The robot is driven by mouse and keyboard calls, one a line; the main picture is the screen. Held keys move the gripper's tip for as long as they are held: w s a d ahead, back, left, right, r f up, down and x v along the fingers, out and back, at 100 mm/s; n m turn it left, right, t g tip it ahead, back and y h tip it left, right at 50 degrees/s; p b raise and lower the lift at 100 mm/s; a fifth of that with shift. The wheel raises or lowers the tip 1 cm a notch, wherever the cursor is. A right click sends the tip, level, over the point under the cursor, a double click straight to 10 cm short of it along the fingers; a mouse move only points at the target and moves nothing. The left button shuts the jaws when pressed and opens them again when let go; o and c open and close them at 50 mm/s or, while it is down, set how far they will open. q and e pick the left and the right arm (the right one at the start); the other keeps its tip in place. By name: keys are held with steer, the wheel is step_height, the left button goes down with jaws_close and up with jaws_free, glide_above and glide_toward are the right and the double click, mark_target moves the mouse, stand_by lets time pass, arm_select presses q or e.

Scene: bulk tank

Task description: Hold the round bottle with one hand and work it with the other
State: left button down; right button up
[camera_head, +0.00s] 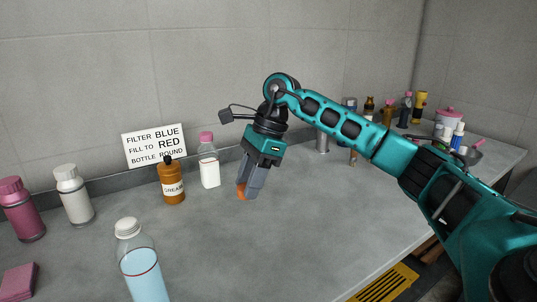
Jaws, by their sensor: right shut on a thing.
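A clear round bottle (143,265) with a white cap stands upright at the front left of the counter. It holds light blue liquid and has a thin red line around it near the liquid's top; its base is cut off by the frame. My right gripper (244,192) points down over the middle of the counter, to the right of and behind this bottle and apart from it. It is shut on a small orange thing (241,192), mostly hidden by the fingers. My left gripper is not in view.
A brown bottle marked CREAM (172,186), a pink-capped bottle (209,167), a white bottle (74,196) and a magenta bottle (22,210) line the back left. A sign (155,145) leans behind. Several containers crowd the far right. The counter's middle front is clear.

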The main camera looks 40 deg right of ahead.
steer(key=s+a+f+n+g+h, duration=0.1)
steer(key=s+a+f+n+g, duration=0.1)
steer(key=a+n, duration=0.2)
steer(key=s+a+f+n+g+h, duration=0.1)
steer(key=a+n, duration=0.3)
steer(key=n, duration=0.4)
steer(key=s+a+f+n+g+h, duration=0.1)
steer(key=s+a+f+n+g, duration=0.1)
steer(key=n, duration=0.5)
steer(key=shift+s+a+f+g+h, duration=0.2)
steer(key=shift+s+a+f, duration=0.1)
steer(key=shift+s+a, duration=0.2)
steer(key=shift+s+a+f+g+h, duration=0.1)
steer(key=shift+s+a+f+h, duration=0.1)
steer(key=shift+s+a+f, duration=0.25)
steer(key=shift+s+a+n+h, duration=0.2)
steer(key=shift+a+n+h, duration=0.15)
steer(key=shift+n, duration=0.45)
